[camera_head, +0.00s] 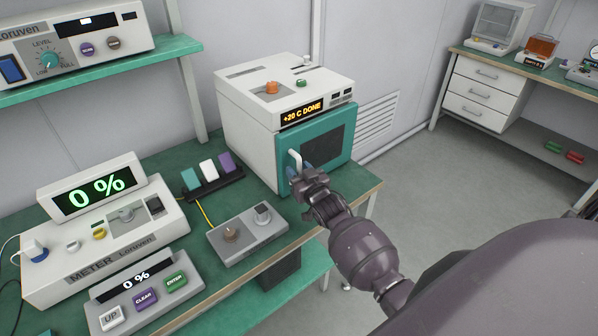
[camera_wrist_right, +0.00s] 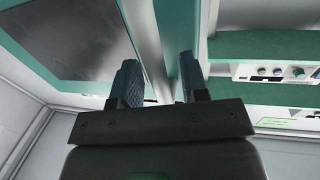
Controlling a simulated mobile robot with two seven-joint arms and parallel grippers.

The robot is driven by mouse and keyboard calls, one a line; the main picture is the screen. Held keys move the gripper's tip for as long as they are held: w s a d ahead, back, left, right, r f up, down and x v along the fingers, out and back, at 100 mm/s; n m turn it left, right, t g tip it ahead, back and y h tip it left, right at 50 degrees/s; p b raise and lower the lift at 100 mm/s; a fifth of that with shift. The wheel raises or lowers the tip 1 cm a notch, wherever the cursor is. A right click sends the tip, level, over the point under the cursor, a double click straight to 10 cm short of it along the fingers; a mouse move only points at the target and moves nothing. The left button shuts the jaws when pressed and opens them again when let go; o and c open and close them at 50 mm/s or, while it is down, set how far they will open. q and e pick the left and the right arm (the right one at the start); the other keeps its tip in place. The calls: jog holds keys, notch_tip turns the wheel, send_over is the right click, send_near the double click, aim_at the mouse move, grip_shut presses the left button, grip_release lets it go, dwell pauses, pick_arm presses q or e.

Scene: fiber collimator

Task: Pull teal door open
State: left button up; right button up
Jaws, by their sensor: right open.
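The teal door (camera_head: 338,122) is on the front of a white box-shaped device (camera_head: 247,118) and looks shut. It has a dark window and a pale upright handle (camera_head: 294,160) near its left edge. My right gripper (camera_head: 301,176) is at the handle, with its jaws open. In the right wrist view, its two blue fingers (camera_wrist_right: 158,82) stand apart, with the pale handle (camera_wrist_right: 143,35) reaching down between them. I cannot tell whether either finger touches it. The door's dark window (camera_wrist_right: 70,40) fills the upper left there. My left gripper is not in view.
The device stands on a green bench (camera_head: 362,184). A grey control box (camera_head: 247,234), a rack of coloured cards (camera_head: 213,187) and a meter (camera_head: 105,240) are to its left. The floor (camera_head: 400,150) to the right is clear, up to a drawer desk (camera_head: 480,90).

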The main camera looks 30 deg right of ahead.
grip_shut()
jog(key=shift+s, duration=0.1)
